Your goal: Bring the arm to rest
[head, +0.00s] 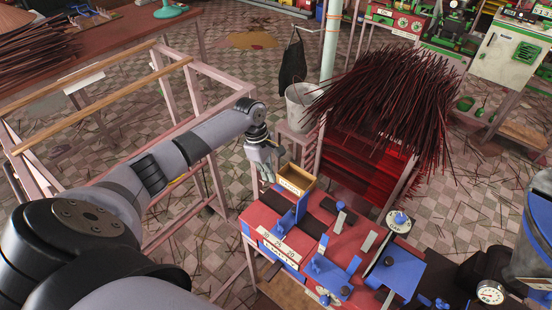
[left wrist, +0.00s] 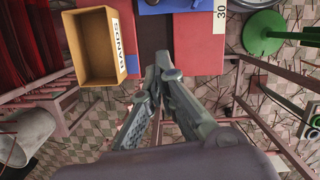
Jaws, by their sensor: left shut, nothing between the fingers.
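My left arm (head: 205,140) reaches in from the lower left of the head view. My left gripper (head: 264,180) points down just left of a small open wooden box (head: 297,181) at the far edge of the red machine. In the left wrist view, my left gripper (left wrist: 162,66) has its fingertips together and holds nothing. There the labelled wooden box (left wrist: 92,68) lies to the left of the fingers, apart from them. My right gripper does not show in either view.
The red and blue machine (head: 322,228) stands right of the gripper. A large bundle of dark incense sticks (head: 385,95) rises behind it, near a grey bucket (head: 300,105). A pink frame with wooden rails (head: 95,75) stands at left. Loose sticks litter the checkered floor (head: 230,85).

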